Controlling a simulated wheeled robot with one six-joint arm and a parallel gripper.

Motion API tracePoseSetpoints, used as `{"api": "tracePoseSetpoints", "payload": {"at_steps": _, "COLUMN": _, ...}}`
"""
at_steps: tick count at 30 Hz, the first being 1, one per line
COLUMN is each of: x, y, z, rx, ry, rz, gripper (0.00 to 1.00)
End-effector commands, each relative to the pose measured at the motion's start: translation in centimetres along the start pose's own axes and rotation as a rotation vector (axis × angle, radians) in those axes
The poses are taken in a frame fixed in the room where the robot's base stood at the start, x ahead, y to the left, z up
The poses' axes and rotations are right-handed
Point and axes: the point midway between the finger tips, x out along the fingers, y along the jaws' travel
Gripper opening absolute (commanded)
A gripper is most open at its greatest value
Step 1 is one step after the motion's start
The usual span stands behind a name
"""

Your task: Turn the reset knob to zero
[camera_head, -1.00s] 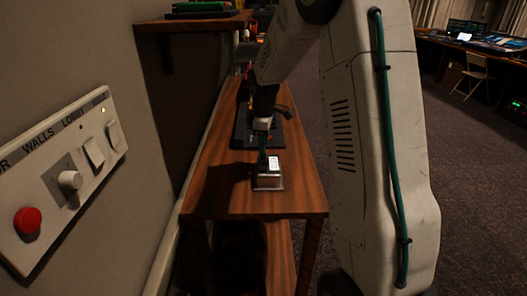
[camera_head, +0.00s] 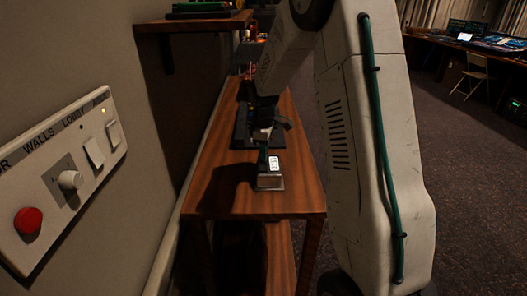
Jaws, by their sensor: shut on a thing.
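A small metal box-shaped counter (camera_head: 270,182) with a white number display (camera_head: 274,162) stands near the front end of the narrow wooden bench. My gripper (camera_head: 264,139) is low over the bench at the counter's far side, close against it. It is shut on a small part there, which seems to be the reset knob. The knob itself is hidden behind the gripper and the counter. The digits are too small to read.
A wall panel (camera_head: 82,145) at left carries a red button (camera_head: 28,220), a white round knob (camera_head: 71,180) and switches. A wooden shelf (camera_head: 195,22) juts out above the bench (camera_head: 225,185). A dark flat object (camera_head: 241,130) lies behind my gripper. Open carpet is at right.

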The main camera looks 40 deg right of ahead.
Motion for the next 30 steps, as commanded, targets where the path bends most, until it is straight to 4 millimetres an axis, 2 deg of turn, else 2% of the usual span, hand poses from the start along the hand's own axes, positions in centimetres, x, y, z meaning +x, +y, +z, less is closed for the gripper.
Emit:
{"api": "tracePoseSetpoints", "payload": {"at_steps": 11, "x": -0.08, "y": 0.12, "z": -0.05, "rx": 0.182, "ry": -0.006, "rz": 0.004, "gripper": 0.00}}
{"api": "tracePoseSetpoints", "payload": {"at_steps": 30, "x": -0.10, "y": 0.11, "z": -0.17, "rx": 0.782, "ry": -0.029, "rz": 0.004, "gripper": 0.00}}
